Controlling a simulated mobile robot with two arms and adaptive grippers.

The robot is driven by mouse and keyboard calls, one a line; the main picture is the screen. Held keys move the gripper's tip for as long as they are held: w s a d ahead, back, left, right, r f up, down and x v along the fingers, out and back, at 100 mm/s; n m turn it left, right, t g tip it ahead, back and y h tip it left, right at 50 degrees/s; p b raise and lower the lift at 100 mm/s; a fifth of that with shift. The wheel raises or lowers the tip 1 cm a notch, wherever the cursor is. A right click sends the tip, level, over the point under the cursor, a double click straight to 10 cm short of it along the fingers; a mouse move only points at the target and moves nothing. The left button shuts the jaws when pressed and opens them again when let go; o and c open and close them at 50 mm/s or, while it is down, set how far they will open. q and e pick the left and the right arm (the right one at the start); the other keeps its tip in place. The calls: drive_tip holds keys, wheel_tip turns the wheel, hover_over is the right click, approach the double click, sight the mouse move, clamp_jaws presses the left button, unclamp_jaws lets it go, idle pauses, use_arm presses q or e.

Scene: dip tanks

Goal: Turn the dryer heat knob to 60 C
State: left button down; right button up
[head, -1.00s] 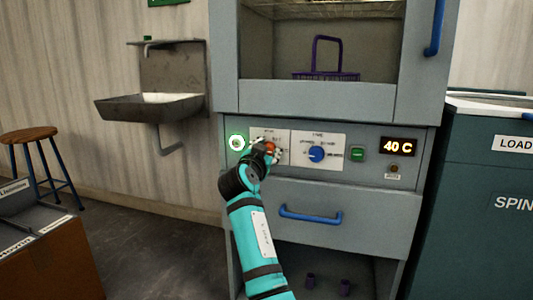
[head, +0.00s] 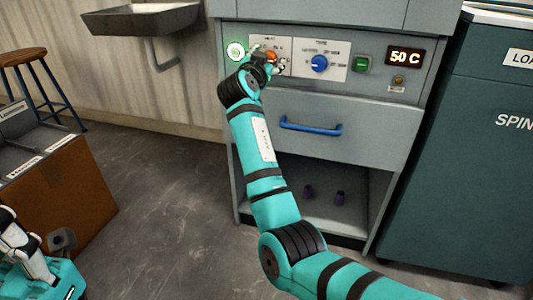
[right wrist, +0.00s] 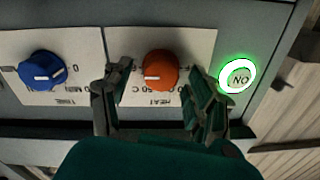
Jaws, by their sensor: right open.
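The orange-red heat knob (right wrist: 160,70) is on the dryer's white heat label, and its white pointer line faces left in the right wrist view. In the head view the knob (head: 271,56) is partly covered by my right gripper (head: 267,60). In the right wrist view my right gripper (right wrist: 157,92) is open, with one finger on each side of the knob; I see gaps between fingers and knob. The dryer display (head: 405,56) reads 50 C. The label's scale is too small and partly hidden to read fully.
The blue time knob (right wrist: 42,71) sits beside the heat knob, and the green-lit ON button (right wrist: 238,77) is on its other side. A green button (head: 362,64) is near the display. A drawer with a blue handle (head: 310,128) lies below the panel.

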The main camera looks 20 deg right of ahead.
drive_tip(key=s+a+n+p, duration=0.3)
drive_tip(key=s+n+p, duration=0.25)
drive_tip(key=n, duration=0.65)
drive_tip(key=s+a+n+h+p, duration=0.1)
drive_tip(key=s+a+n+p, duration=0.3)
drive_tip(key=n+p, duration=0.55)
drive_tip(key=s+a+n+p, duration=0.3)
drive_tip(key=s+n+p, duration=0.1)
drive_tip(key=n, duration=1)
wheel_tip(320, 180, down, 15)
drive_tip(key=s+m+g+y+p, duration=0.2)
drive_tip(key=g+y+p, duration=0.2)
drive_tip(key=p, duration=0.5)
drive_tip(key=s+d+f+m+g+y+p, duration=0.2)
drive_tip(key=s+f+p, duration=0.4)
drive_tip(key=s+f, duration=0.3)
wheel_tip(320, 180, down, 2)
drive_tip(key=shift+s+f+m+g+y+p, duration=0.2)
drive_tip(key=shift+m+g+y+p, duration=0.2)
drive_tip(key=shift+m+g+y, duration=0.35)
